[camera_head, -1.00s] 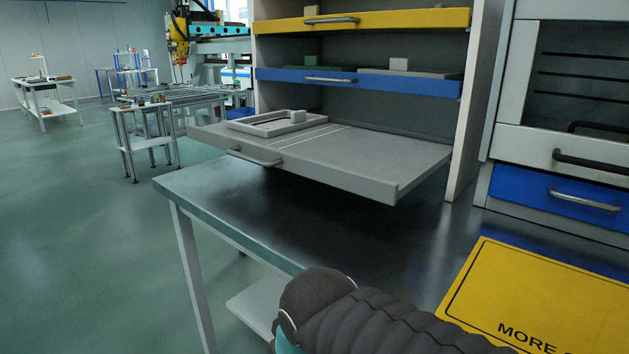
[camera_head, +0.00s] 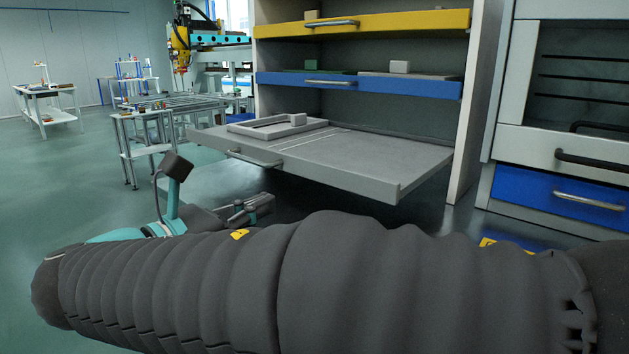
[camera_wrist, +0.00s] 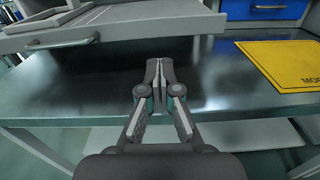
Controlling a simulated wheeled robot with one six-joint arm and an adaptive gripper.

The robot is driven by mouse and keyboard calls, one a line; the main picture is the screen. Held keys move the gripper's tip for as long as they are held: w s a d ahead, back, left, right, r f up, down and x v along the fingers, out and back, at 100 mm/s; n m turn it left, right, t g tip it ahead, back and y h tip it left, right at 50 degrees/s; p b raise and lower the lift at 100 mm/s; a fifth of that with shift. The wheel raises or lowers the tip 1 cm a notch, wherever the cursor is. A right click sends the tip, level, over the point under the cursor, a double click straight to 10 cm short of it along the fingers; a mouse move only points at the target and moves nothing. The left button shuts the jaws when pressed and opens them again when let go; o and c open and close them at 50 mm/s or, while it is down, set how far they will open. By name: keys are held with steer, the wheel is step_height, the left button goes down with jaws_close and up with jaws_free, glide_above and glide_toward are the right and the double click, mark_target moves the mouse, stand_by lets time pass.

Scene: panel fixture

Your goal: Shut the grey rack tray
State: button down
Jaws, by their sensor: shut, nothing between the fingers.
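The grey rack tray (camera_head: 365,160) sticks well out of the rack at its lowest visible level, above the dark table. Its front bar handle (camera_head: 253,158) faces me. In the wrist view the tray (camera_wrist: 110,27) is at the upper left, with its handle (camera_wrist: 68,46) below its front edge. My gripper (camera_head: 268,202) is below the tray front in the head view, apart from the handle. In the wrist view my gripper (camera_wrist: 160,64) is shut and empty over the table, to the right of the handle.
A grey frame (camera_head: 277,126) lies on the tray. Above are a blue tray (camera_head: 420,86) and a yellow tray (camera_head: 400,21), both pushed in. A cabinet with a blue drawer (camera_head: 540,190) stands right. A yellow sign (camera_wrist: 285,62) lies on the table (camera_wrist: 60,98).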

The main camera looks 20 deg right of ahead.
mark_target(332, 175)
steer(key=x, duration=1.4)
steer(key=shift+d, duration=0.1)
